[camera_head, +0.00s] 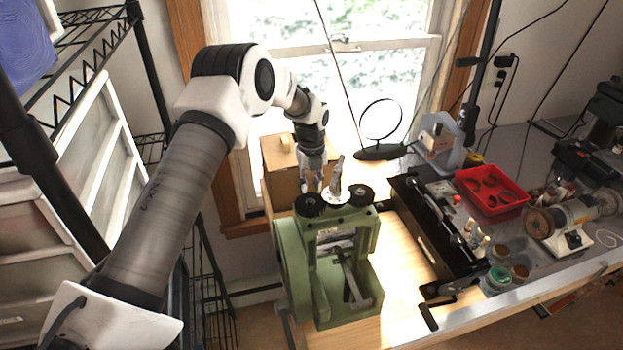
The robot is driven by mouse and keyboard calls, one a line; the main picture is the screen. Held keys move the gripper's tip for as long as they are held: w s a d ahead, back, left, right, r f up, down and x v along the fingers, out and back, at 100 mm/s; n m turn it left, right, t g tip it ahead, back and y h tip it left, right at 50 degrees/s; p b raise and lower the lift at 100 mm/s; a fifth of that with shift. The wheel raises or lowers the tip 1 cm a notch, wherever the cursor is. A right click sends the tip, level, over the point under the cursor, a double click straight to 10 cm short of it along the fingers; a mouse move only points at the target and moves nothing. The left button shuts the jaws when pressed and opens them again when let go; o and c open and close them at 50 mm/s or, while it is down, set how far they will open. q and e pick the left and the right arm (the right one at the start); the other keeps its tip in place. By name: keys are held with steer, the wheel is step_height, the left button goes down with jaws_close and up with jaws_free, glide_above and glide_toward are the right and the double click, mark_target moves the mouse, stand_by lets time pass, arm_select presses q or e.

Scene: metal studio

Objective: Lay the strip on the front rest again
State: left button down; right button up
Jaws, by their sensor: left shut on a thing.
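A green rolling mill (296,262) stands on the wooden bench top, with two black knobs (361,195) on top. Its open front part (372,290) faces me, with a grey metal bar (352,283) lying slanted inside; I cannot tell whether this belongs to the front rest. My left gripper (322,188) comes down at the top rear of the mill, near the knobs. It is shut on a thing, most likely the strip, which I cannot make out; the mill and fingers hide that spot. My right gripper is out of view.
A wooden box (281,161) stands behind the mill. A round mirror on a black stand (381,152) is by the window. Wire shelving is at left.

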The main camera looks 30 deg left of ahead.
arm_select(q)
steer(key=shift+s+f, duration=0.1)
steer(key=c, duration=1)
jaws_free()
steer(key=shift+a, duration=0.1)
steer(key=shift+o, duration=0.2)
